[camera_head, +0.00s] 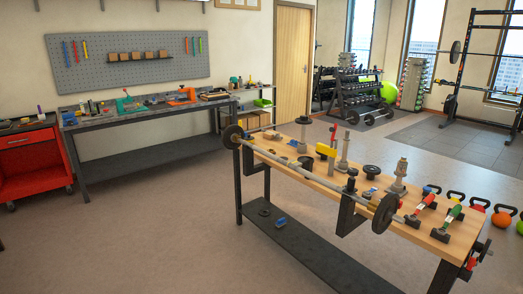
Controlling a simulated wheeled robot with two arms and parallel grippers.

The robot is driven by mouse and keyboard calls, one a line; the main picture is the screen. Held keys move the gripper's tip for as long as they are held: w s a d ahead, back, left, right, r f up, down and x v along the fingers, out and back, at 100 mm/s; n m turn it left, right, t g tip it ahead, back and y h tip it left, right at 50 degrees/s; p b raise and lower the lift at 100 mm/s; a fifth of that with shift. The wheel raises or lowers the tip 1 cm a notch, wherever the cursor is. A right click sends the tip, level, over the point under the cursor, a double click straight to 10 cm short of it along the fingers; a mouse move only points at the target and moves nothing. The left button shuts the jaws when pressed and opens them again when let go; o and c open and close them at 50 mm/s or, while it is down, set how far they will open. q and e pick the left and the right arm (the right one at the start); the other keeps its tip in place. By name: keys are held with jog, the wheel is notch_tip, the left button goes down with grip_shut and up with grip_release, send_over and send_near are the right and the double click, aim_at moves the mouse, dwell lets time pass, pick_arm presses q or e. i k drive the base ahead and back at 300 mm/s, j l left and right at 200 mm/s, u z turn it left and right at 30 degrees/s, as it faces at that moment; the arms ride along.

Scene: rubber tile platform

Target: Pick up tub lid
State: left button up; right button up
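I cannot make out a tub lid for certain. A small dark round piece (371,171) lies on the near wooden workbench (285,167) and could be a lid or a weight plate. Another dark, flat round piece (306,162) lies further left on the same top. Neither of my grippers shows in the head view.
A barbell (300,178) lies along the bench's front edge, with hammers (418,208) at the right end. A grey bench (145,120) with tools and a red cabinet (30,160) stand at left. Kettlebells (501,219) are at right. Floor between the benches is open.

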aim_at(250, 138)
jog(key=i+j+u, duration=0.3)
jog(key=i, duration=0.75)
jog(key=i+u, duration=0.35)
jog(key=i, duration=0.7)
jog(key=j, duration=0.05)
